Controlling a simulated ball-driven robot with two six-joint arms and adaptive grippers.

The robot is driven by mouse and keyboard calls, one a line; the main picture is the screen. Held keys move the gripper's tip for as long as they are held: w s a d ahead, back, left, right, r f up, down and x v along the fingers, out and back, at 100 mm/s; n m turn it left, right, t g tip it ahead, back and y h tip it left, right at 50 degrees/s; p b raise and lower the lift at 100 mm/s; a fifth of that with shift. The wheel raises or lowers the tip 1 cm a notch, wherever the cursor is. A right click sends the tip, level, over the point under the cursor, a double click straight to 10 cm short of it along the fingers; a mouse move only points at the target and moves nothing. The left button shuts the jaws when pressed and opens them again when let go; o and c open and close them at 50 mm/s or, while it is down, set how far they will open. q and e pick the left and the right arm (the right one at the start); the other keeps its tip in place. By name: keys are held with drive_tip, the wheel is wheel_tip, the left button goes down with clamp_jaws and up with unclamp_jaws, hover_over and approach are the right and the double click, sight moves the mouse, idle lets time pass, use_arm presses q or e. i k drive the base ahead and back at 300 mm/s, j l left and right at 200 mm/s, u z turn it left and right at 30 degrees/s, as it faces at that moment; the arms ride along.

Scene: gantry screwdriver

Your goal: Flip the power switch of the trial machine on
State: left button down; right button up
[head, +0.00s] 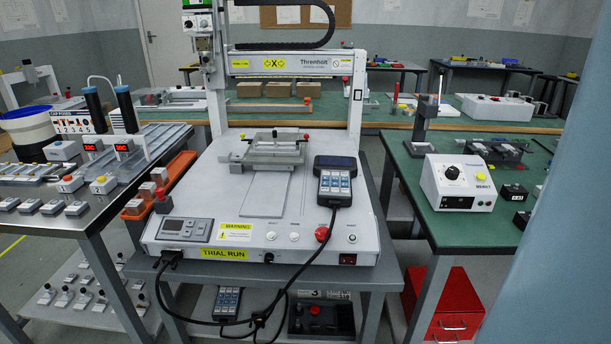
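The trial machine (262,202) is a white gantry unit on a grey stand in the middle of the head view. It carries a yellow "TRIAL RUN" label on its front edge. A small red and black rocker switch (348,259) sits at the right of its front face; it is too small to tell its position. A red mushroom button (322,234) and several small round buttons are on the top panel beside a grey display panel (187,229). The display looks dark. Neither of my grippers is in view.
A teach pendant (336,181) rests on the machine's right side, its black cable (312,262) hanging across the front, left of the switch. A steel bench (95,215) stands left, a green bench (452,222) with a white control box (457,183) right. A blue-grey surface fills the right edge.

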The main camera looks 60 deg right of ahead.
sight(345, 258)
drive_tip(key=l+z, duration=0.1)
drive_tip(key=z, duration=1.9)
